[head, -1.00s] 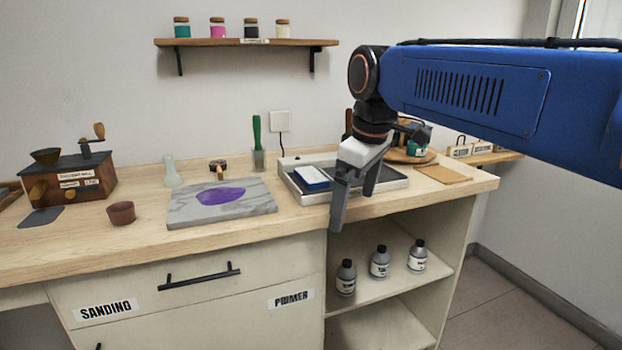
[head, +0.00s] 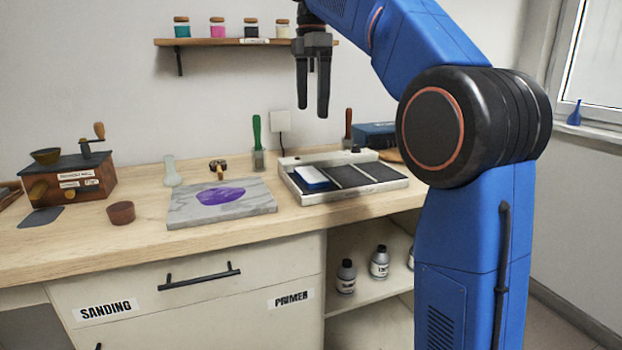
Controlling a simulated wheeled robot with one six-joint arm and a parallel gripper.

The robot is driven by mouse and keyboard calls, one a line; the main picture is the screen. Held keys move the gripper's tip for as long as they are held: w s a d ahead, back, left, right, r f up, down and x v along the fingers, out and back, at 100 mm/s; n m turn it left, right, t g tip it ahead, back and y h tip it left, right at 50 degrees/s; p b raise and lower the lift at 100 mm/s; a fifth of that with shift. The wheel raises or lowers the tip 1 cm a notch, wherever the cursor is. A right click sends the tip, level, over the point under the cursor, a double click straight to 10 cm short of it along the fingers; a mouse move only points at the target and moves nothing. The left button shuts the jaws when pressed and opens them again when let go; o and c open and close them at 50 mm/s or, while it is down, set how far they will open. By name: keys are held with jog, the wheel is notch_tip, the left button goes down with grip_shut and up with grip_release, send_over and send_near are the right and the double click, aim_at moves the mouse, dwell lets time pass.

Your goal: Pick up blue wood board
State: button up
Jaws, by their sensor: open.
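A small board with a white top and blue edges (head: 312,178) lies at the left end of a shallow tray (head: 341,194) on the counter. It is the clearest match for the blue wood board, and its top looks white. My gripper (head: 312,102) is open and empty, its fingers pointing down. It hangs in the air well above the counter, in front of the wall and just below the wall shelf in the picture. It touches nothing. A dark blue box (head: 374,134) stands at the back right, partly hidden by my arm.
A grey slab with a purple patch (head: 220,196) lies left of the tray. A green-handled brush (head: 257,137) and a brown-handled tool (head: 348,127) stand behind. The wall shelf (head: 246,42) holds small jars. A grinder (head: 70,180) and brown cup (head: 121,212) are at left.

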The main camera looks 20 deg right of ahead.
aim_at(311, 174)
jog(key=f, duration=1.7)
jog(key=shift+w+f, duration=0.1)
jog(key=shift+w, duration=0.1)
jog(key=shift+c, duration=0.3)
jog(key=c, duration=0.8)
